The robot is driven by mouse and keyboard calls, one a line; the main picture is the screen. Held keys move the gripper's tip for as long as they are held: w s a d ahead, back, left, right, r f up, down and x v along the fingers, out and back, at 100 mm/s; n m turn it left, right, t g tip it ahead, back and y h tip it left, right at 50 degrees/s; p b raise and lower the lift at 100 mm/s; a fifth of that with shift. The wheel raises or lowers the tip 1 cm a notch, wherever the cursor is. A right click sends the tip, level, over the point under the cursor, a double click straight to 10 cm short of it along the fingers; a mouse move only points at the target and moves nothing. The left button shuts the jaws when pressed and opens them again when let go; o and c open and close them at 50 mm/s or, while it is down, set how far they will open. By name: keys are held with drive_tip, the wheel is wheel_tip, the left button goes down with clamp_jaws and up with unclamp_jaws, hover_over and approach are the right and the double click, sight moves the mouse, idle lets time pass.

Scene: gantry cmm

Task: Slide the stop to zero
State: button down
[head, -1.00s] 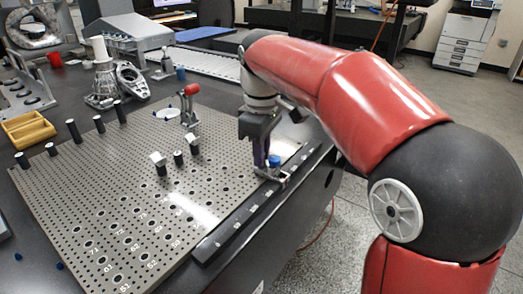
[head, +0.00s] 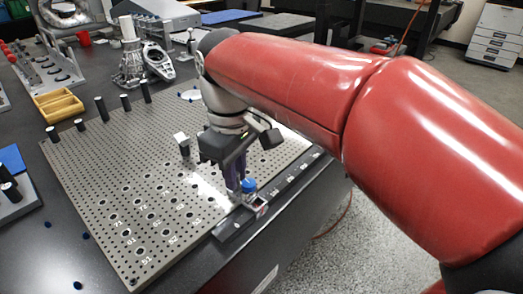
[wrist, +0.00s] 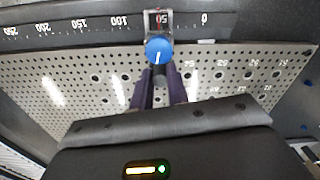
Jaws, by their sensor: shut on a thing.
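The stop is a small metal slider with a round blue knob (head: 249,185) on a dark scale rail (head: 312,160) along the front edge of the perforated plate. In the wrist view the stop's window (wrist: 159,20) frames the 50 mark, and the blue knob (wrist: 158,50) sits just below it. The 0 mark (wrist: 205,18) is to the right there, with 100 to 250 to the left. My gripper (head: 239,190) is shut on the stop at the knob. Its purple fingers (wrist: 158,75) partly hide the grip.
The perforated plate (head: 90,170) carries black pegs (head: 101,107) and a light-topped post (head: 182,143). A yellow tray (head: 58,105) and castings (head: 130,62) stand behind it. The rail between the stop and its near-left end (head: 225,232) looks clear.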

drive_tip(key=s+a, duration=0.1)
drive_tip(key=s, duration=0.1)
drive_tip(key=s+a, duration=0.2)
drive_tip(key=shift+s+a, duration=0.25)
drive_tip(key=shift+a, duration=0.05)
drive_tip(key=c, duration=1.4)
unclamp_jaws()
drive_tip(key=shift+s+a, duration=0.1)
drive_tip(key=shift+o, duration=0.2)
drive_tip(key=shift+r, duration=0.1)
wheel_tip(320, 180, up, 8)
drive_tip(key=p, duration=0.1)
drive_tip(key=shift+f, duration=0.2)
